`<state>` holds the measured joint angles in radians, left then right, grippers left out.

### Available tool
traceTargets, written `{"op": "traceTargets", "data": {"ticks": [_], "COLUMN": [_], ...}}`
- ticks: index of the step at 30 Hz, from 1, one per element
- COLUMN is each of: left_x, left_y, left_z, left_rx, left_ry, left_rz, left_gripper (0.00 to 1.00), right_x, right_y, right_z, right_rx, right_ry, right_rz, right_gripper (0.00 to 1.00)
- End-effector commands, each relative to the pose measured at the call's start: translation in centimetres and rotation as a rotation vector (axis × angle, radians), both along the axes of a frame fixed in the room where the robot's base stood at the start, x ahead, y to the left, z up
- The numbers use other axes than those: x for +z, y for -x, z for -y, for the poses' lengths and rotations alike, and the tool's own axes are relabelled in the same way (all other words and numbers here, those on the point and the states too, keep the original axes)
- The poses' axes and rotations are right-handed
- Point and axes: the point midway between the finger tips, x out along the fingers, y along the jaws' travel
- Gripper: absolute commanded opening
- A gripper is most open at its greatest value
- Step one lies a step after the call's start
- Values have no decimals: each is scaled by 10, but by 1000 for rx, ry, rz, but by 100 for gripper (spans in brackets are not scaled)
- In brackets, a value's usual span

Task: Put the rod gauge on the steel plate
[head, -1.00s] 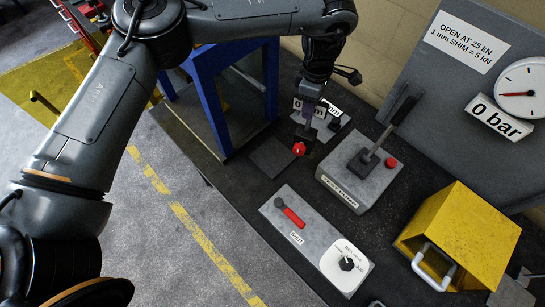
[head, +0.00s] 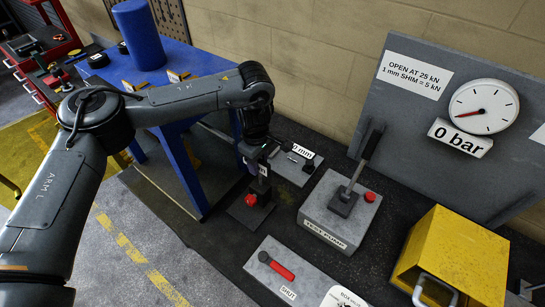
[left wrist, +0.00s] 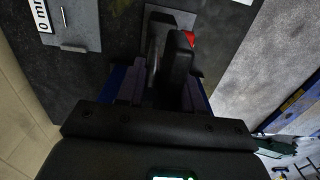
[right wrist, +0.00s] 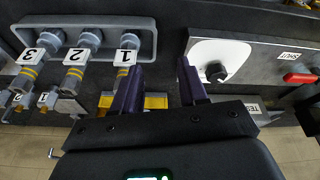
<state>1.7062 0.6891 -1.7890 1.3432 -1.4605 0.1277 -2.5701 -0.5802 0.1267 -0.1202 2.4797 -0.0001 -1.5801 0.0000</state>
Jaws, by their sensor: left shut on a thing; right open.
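My left gripper (head: 262,168) points down at the bench and is shut on the rod gauge (head: 259,187), a dark upright piece with a red knob low on its front. The gauge stands over the dark square steel plate (head: 238,212); I cannot tell whether its foot touches. In the left wrist view the dark gauge (left wrist: 180,58) is between the fingers, its red part at the right, with the grey plate (left wrist: 158,10) behind it. My right gripper (right wrist: 160,85) is open and empty in the right wrist view; it is not seen in the head view.
A grey base with the 0 mm label (head: 301,152) lies behind the gauge. The test pump (head: 340,215) with its upright lever stands to the right. A red-handled valve block (head: 283,270) is in front, a yellow box (head: 455,255) further right. A blue stand (head: 190,175) is at left.

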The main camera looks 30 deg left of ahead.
Motion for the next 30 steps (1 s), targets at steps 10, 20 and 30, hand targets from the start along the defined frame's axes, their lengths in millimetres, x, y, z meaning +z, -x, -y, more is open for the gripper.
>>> {"op": "traceTargets", "data": {"ticks": [10, 20, 30], "left_x": [-20, -40, -62], "left_y": [19, 22, 21], "left_z": [-31, -34, -34], "left_rx": [0, 0, -1], "left_ry": [2, 2, 1], "left_rz": [5, 2, 4], "left_gripper": [0, 0, 0], "right_x": [0, -3, -3], "right_y": [0, 0, 0], "right_z": [-1, -2, -2], "right_rx": [-4, -7, -6], "right_ry": [-5, -11, -10], "right_rz": [0, 0, 1], "right_gripper": [43, 43, 43]}}
